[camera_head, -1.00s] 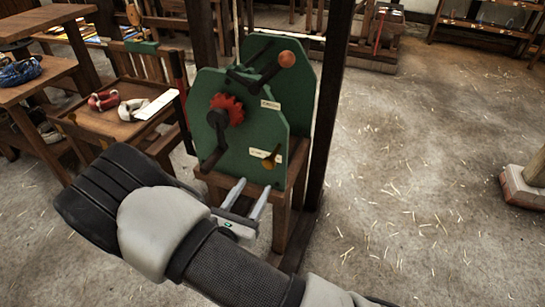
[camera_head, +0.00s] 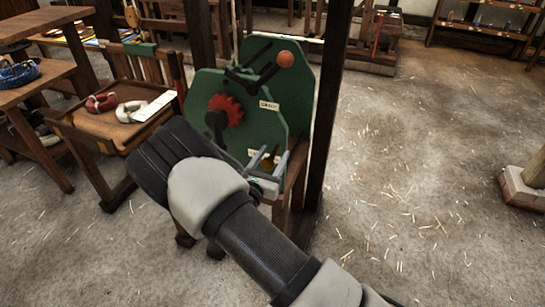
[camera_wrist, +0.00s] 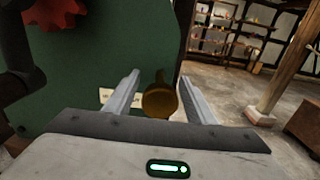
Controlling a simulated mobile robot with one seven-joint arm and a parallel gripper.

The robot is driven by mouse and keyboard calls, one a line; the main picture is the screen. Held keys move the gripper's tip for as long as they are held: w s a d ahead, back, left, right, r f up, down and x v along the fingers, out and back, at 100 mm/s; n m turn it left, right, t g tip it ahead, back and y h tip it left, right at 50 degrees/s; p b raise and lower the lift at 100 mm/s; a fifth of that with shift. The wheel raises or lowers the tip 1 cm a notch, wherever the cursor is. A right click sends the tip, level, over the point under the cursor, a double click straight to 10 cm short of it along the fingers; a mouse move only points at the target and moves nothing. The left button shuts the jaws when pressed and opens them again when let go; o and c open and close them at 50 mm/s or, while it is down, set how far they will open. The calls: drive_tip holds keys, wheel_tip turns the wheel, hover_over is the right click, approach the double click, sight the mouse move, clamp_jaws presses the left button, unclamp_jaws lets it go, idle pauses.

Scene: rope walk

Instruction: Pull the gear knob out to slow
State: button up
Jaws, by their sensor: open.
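The gear knob (camera_wrist: 160,101) is a round brass-coloured knob low on the green plate of the machine (camera_head: 238,136). In the wrist view it shows between my two fingers, with a gap on both sides. In the head view the knob (camera_head: 267,163) is partly hidden behind my fingers. My gripper (camera_head: 266,160) is open, with its fingers pointing at the plate. I cannot tell how far the fingertips reach past the knob. A pale label (camera_wrist: 105,96) sits left of the knob, partly covered by the left finger.
A red gear (camera_head: 226,108) and a dark crank sit left on the plate. An orange-red ball handle (camera_head: 285,59) is at the top. A dark post (camera_head: 326,120) stands close on the right. A wooden bench (camera_head: 95,122) is on the left. Open floor lies right.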

clamp_jaws()
drive_tip(key=shift+p+v, duration=0.35)
drive_tip(key=shift+v, duration=0.55)
drive_tip(key=shift+s+a, duration=0.15)
drive_tip(key=shift+s, duration=0.15)
drive_tip(key=shift+f, duration=0.1)
unclamp_jaws()
drive_tip(key=shift+s, duration=0.15)
drive_tip(key=v, duration=1.7)
drive_tip(key=shift+p, duration=0.4)
